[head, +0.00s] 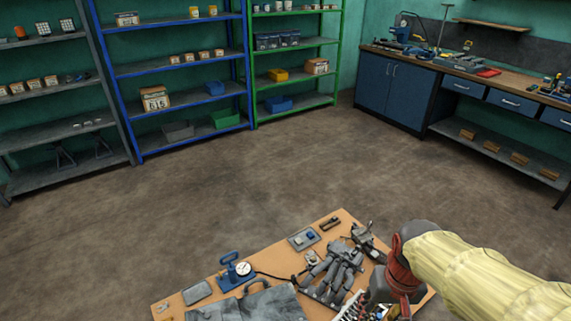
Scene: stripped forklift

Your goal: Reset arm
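My arm, in a pale yellow sleeve with a red and dark grey joint, reaches in from the lower right over the right end of a wooden table (285,245). Past the red joint, a dark link drops toward the bottom edge of the head view. I cannot make out my gripper's fingers; the end of the arm appears to lie below the picture. A grey, hand-like mechanical part (335,270) lies on the table just left of the arm, and I see no contact between them.
The table also bears a blue gauge device (236,270), a grey tray (197,293), a small parts tray (303,239) and a dark grey case (255,305). Blue shelving (180,64), green shelving (295,42) and a workbench (480,75) line the walls. The brown floor (230,190) between is clear.

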